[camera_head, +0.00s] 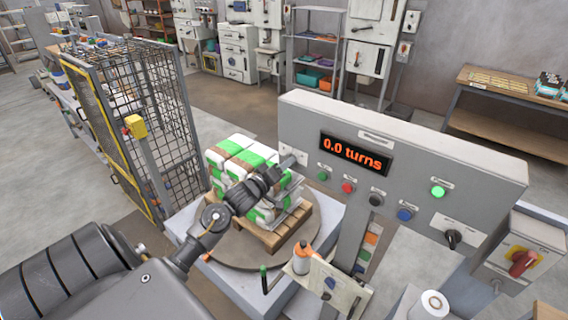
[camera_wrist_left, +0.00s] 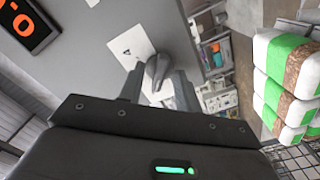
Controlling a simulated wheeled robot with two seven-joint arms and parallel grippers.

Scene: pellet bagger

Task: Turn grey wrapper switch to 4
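A grey panel (camera_head: 300,120) stands at right in the head view, with a red "0.0 turns" display (camera_head: 356,152). My left gripper (camera_head: 287,165) is at the panel's left end and hides most of the switch there. In the left wrist view a grey switch knob (camera_wrist_left: 157,70) sits on a white label plate (camera_wrist_left: 121,45). My left gripper (camera_wrist_left: 158,80) is open, its fingers on either side of the knob. Whether they touch it, and the label's numbers, I cannot tell. My right gripper is not in view.
A dark switch (camera_head: 452,238) is at the panel's right, beside a red-yellow switch box (camera_head: 523,262). Several buttons line the panel. A pallet (camera_head: 283,236) of green-white bags (camera_head: 232,155) stands on the turntable (camera_head: 228,252). A mesh cage (camera_head: 150,110) is to the left.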

